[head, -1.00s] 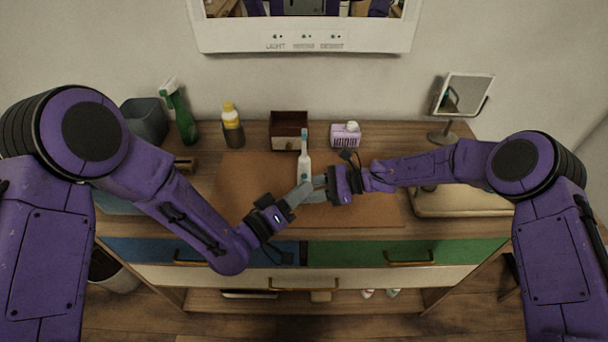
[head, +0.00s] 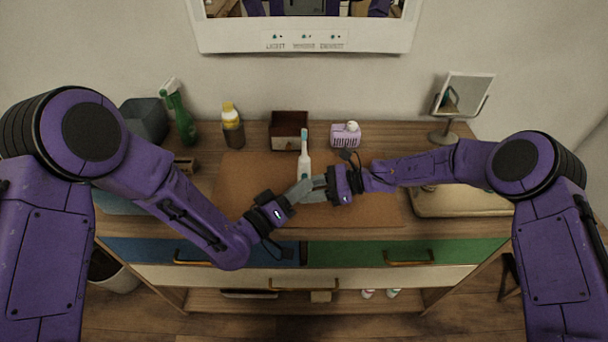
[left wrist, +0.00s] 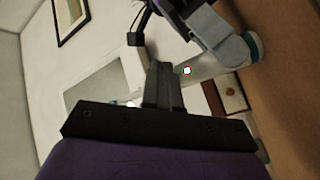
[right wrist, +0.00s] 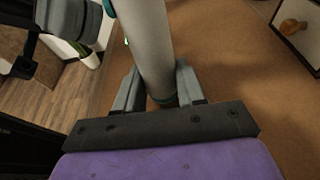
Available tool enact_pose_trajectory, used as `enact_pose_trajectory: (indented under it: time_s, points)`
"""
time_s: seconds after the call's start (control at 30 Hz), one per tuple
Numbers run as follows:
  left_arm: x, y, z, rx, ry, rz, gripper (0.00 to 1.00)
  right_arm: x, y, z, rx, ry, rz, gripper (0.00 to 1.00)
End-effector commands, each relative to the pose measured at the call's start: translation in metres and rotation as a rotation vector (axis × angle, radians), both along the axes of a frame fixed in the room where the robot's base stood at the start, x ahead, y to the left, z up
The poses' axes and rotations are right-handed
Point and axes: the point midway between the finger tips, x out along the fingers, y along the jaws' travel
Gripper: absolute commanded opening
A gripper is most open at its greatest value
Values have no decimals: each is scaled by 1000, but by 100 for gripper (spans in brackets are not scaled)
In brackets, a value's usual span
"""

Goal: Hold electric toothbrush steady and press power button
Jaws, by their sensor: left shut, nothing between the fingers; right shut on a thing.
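The white electric toothbrush (head: 304,165) stands upright over the brown mat, its teal-tipped head up. My right gripper (head: 318,187) is shut on its lower handle. The right wrist view shows the handle (right wrist: 148,45) between the fingers (right wrist: 158,90). My left gripper (head: 303,188) is shut and empty, its tips close to the handle's front. In the left wrist view its fingers (left wrist: 165,85) are together beside the handle, near a small pale green-edged button (left wrist: 187,71). I cannot tell whether the tips touch it. The lower handle is partly hidden by the grippers.
The brown mat (head: 245,185) is mostly clear.

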Motion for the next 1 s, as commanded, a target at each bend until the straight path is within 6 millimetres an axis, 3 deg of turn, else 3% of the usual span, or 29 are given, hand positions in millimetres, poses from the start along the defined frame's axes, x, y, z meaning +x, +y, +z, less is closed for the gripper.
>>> enact_pose_trajectory:
  time_s: [0.47, 1.0]
  points:
    - [4, 0, 0, 0, 1, 1, 0, 0, 0, 0, 0, -1, 0, 22]
    - [-10, 0, 0, 0, 0, 0, 0, 0, 0, 0, 0, 0, 0, 22]
